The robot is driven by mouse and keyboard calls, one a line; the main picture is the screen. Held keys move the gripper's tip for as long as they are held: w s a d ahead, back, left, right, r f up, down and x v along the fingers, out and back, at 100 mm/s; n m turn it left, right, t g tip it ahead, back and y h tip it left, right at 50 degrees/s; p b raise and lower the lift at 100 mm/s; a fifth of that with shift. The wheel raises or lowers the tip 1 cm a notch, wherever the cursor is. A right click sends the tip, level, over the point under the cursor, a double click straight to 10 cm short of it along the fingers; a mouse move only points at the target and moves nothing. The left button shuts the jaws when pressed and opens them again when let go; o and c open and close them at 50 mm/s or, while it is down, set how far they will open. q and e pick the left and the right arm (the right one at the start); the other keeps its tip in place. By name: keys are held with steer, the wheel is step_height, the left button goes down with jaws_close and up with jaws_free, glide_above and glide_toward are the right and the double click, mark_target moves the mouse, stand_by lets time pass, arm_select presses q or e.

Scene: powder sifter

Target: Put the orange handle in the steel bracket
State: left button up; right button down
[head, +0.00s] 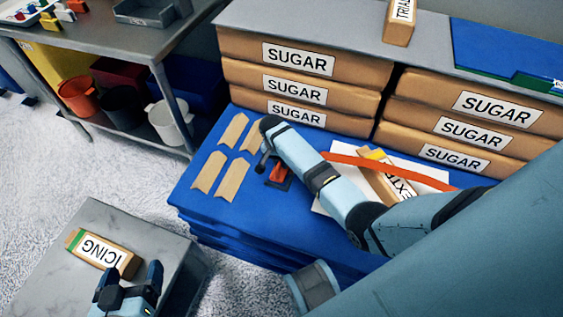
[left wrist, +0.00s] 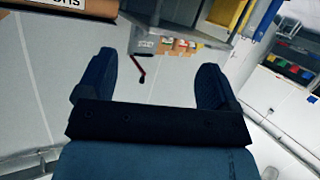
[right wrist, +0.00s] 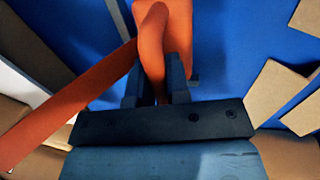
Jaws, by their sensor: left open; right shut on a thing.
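My right gripper (right wrist: 156,78) is shut on an orange piece, which I take for the orange handle (right wrist: 164,22), above the blue surface. In the head view my forearm hides most of this gripper, and a little of the orange piece (head: 278,172) shows beside dark fingers. A long orange strip (head: 385,165) runs right from behind my forearm; I cannot tell whether it is joined to the held piece. My left gripper (head: 132,277) is open and empty beside the ICING package (head: 100,253). I cannot make out the steel bracket in any view.
Several tan cutouts (head: 234,180) lie left of my right gripper on the blue stack (head: 215,211). SUGAR packages (head: 300,85) stand behind it. An EXTRA-labelled package (head: 374,178) lies on white paper to the right. A grey table (head: 60,215) stands at the lower left.

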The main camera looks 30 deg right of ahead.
steer(key=c, duration=1.1)
jaws_free()
steer(key=shift+f, duration=0.15)
steer(key=r, duration=0.1)
steer(key=r+p, duration=0.1)
steer(key=r, duration=0.2)
steer(key=shift+w+a+r+p, duration=0.25)
steer(key=shift+w+r+p, duration=0.05)
steer(key=shift+p, duration=0.1)
arm_select(q)
steer(key=shift+s+a+f+g+y+p, duration=0.55)
steer(key=shift+a+f+p, duration=0.2)
steer(key=shift+f+p, duration=0.25)
arm_select(e)
step_height(320, 180, up, 8)
steer(key=w, duration=0.1)
steer(key=shift+a+f, duration=0.2)
steer(key=shift+a, duration=0.25)
arm_select(q)
steer(key=shift+r, duration=0.1)
